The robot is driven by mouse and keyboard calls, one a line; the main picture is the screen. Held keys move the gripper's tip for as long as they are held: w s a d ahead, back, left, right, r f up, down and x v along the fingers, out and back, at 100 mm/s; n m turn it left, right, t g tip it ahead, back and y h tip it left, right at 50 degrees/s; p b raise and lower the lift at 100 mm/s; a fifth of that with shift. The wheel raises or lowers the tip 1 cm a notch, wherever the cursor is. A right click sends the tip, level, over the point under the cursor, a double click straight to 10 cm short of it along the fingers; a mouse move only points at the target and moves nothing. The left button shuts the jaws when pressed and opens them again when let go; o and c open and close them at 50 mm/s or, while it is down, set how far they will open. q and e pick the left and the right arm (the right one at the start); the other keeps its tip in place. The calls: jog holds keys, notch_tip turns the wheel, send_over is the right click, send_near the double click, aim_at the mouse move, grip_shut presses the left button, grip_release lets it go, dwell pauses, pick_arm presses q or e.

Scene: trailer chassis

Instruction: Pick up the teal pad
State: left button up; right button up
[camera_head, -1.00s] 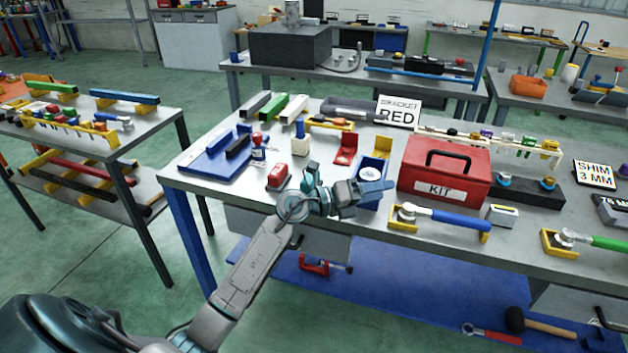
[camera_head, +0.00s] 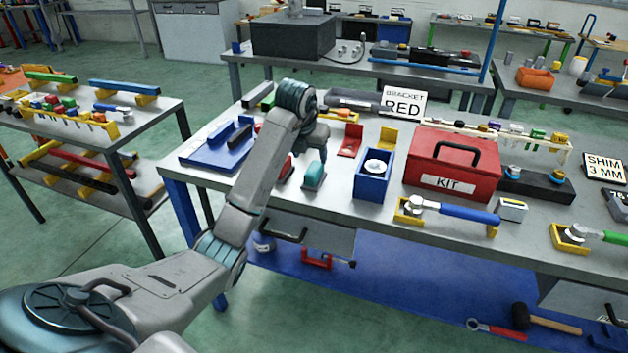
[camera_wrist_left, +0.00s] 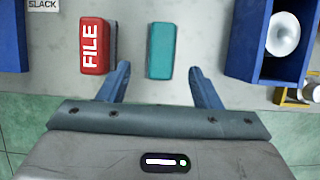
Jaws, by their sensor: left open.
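The teal pad (camera_head: 314,176) stands near the front edge of the grey bench. In the left wrist view the teal pad (camera_wrist_left: 161,50) lies just ahead of the fingertips, in line with the gap between them. My left gripper (camera_wrist_left: 159,75) is open and empty, with one blue finger toward each side of the pad. In the head view my left arm reaches over the bench, and its wrist (camera_head: 314,137) is above and behind the pad. The fingers are not clear there. My right gripper is not in view.
A red block marked FILE (camera_wrist_left: 93,46) is close left of the pad, near the left finger. A blue box (camera_head: 372,188) holding a white round part stands to the right. Further right is the red KIT box (camera_head: 452,168). A blue tray (camera_head: 208,157) lies left.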

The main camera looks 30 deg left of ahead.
aim_at(314, 168)
pick_arm(q)
jog(key=x, duration=0.3)
jog(key=shift+r+p, duration=0.1)
jog(key=shift+p, duration=0.25)
jog(key=shift+w+f, duration=0.15)
jog(key=shift+f, duration=0.15)
jog(key=p+x, duration=0.1)
jog(key=x, duration=0.2)
jog(key=shift+w+d+f+p, duration=0.1)
jog(key=shift+w+f+p, duration=0.05)
jog(key=shift+f+p, duration=0.2)
jog(key=shift+w+f, duration=0.15)
jog(key=shift+f, duration=0.2)
jog(key=shift+c, duration=0.5)
jog(key=c, duration=1)
jog(key=shift+c, duration=0.2)
